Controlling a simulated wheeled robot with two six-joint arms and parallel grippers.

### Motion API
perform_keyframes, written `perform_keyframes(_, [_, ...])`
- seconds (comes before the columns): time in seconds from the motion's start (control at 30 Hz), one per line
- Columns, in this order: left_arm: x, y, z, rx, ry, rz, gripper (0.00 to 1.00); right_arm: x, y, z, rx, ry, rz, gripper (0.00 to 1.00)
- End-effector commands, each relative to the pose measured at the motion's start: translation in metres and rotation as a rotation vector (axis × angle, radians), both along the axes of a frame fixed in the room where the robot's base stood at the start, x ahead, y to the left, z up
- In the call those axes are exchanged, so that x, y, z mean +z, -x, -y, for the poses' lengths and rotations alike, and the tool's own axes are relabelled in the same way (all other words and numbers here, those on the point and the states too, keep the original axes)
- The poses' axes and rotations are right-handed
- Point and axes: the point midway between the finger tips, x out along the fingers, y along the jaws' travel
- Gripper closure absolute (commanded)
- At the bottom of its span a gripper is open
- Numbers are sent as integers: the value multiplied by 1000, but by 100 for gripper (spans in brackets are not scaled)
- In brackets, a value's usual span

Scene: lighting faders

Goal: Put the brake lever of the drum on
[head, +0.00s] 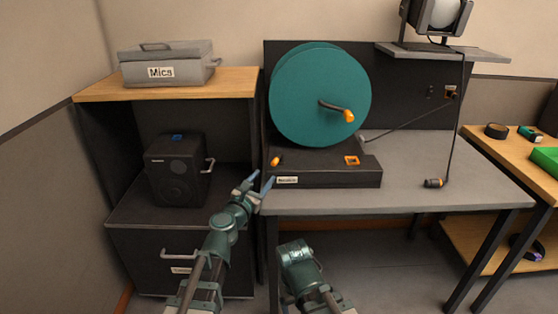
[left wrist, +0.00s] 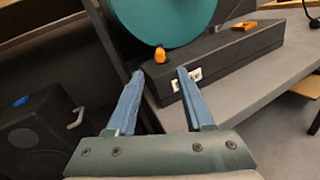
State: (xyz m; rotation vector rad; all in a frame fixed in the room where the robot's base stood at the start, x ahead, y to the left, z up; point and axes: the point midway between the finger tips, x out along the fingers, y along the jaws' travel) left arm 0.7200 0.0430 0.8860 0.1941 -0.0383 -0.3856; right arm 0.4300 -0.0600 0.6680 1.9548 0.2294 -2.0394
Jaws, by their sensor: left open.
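The drum (head: 310,95) is a large teal disc on a black base (head: 330,178) on the grey table, with a crank ending in an orange knob (head: 349,116). A small orange-tipped lever (head: 276,160) stands at the base's left end; I take it for the brake lever. In the left wrist view this orange tip (left wrist: 160,55) shows just beyond the fingertips, between them. My left gripper (head: 260,181) is open and empty, in front of the base's left corner, apart from the lever. My right arm (head: 296,255) shows low in front of the table; its fingers cannot be made out.
A black speaker (head: 178,170) sits in the cabinet at left, under a grey Mics case (head: 168,64). An orange square piece (head: 352,160) is on the base's right part. The table front is clear.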

Motion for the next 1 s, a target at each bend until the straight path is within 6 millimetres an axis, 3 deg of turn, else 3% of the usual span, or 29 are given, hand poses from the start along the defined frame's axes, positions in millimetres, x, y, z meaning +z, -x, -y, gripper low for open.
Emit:
perform_keyframes(0.6, [0, -105, 42, 0, 0, 0, 48, 0, 0, 0, 0, 0, 0, 21])
perform_keyframes(0.77, [0, -118, 48, 0, 0, 0, 48, 0, 0, 0, 0, 0, 0, 21])
perform_keyframes(1.0, [0, -118, 48, 0, 0, 0, 48, 0, 0, 0, 0, 0, 0, 21])
